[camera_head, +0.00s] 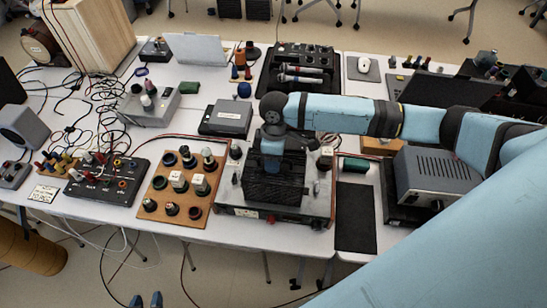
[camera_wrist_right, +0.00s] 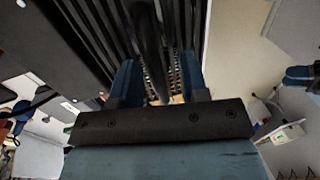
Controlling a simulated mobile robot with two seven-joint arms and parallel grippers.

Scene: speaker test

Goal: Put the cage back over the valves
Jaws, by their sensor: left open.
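The black slatted cage (camera_head: 274,187) is at the amplifier chassis (camera_head: 240,210), right of centre in the head view. I cannot tell whether it rests on the chassis or hangs just above it. My right gripper (camera_head: 271,150) points down at its top. In the right wrist view the fingers (camera_wrist_right: 158,85) stand either side of a dark handle bar (camera_wrist_right: 149,40), with the cage's slats (camera_wrist_right: 95,25) behind; they look closed on it. The valves under the cage are hidden. My left gripper (camera_head: 146,300) is open and empty at the bottom edge, in front of the table.
A wooden board with valves in sockets (camera_head: 152,207) lies left of the chassis. A black mat (camera_head: 355,218) lies to its right, then a grey vented unit (camera_head: 435,177). A dark box (camera_head: 226,118) and a tool tray (camera_head: 278,85) stand behind. Cables cover the left table.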

